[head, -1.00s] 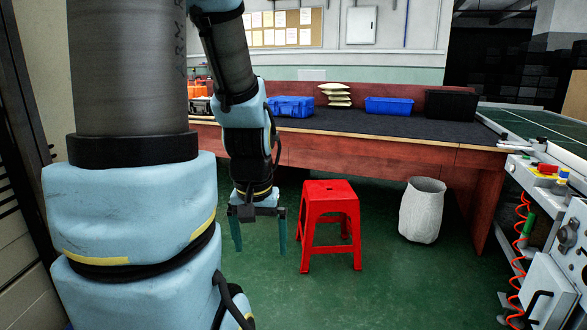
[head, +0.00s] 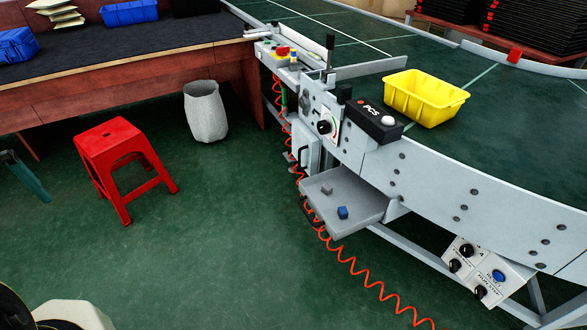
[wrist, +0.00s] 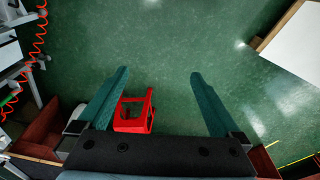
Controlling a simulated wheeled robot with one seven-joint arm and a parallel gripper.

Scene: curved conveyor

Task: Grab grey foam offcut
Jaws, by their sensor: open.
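A small grey block (head: 327,190), which looks like the grey foam offcut, lies in a shallow grey tray (head: 362,213) on the side of the conveyor in the head view. A small blue block (head: 342,212) lies near it in the same tray. My gripper (wrist: 158,73) is open and empty in the wrist view, its two teal fingers wide apart above the floor. In the head view only a finger of it (head: 28,178) shows at the left edge, far left of the tray. The offcut is not visible in the wrist view.
A red stool (head: 115,150) stands between my gripper and the tray; it also shows in the wrist view (wrist: 134,122). A pale bin (head: 205,112) stands by the workbench. An orange coiled hose (head: 345,258) hangs below the tray. A yellow crate (head: 425,97) sits on the conveyor.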

